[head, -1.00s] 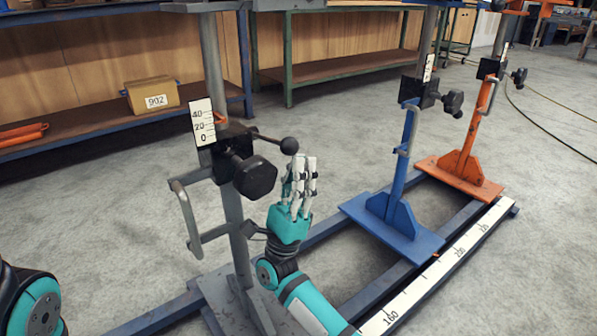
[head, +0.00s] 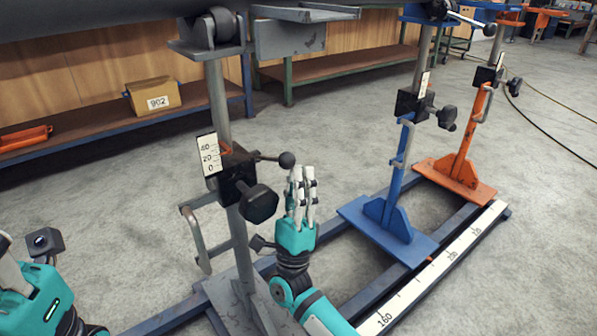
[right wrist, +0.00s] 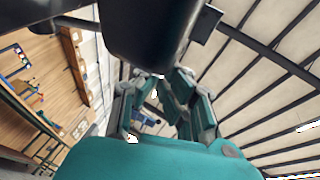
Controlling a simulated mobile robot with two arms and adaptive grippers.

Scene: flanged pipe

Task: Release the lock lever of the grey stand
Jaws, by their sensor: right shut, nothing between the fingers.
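The grey stand (head: 222,105) is upright at left centre in the head view. Its black clamp carries a lock lever (head: 270,157) with a black ball knob (head: 287,160), pointing right. A large black hand knob (head: 258,204) sits below it. My right gripper (head: 302,172) points up just right of and below the ball knob, fingers together and empty. I cannot tell whether it touches the ball. In the right wrist view its fingers (right wrist: 162,92) show behind a large dark shape I cannot identify.
A dark pipe (head: 90,27) lies across the top of the grey stand. A blue stand (head: 397,185) and an orange stand (head: 468,140) stand to the right on the blue rail. A bench with box 902 (head: 153,96) is behind.

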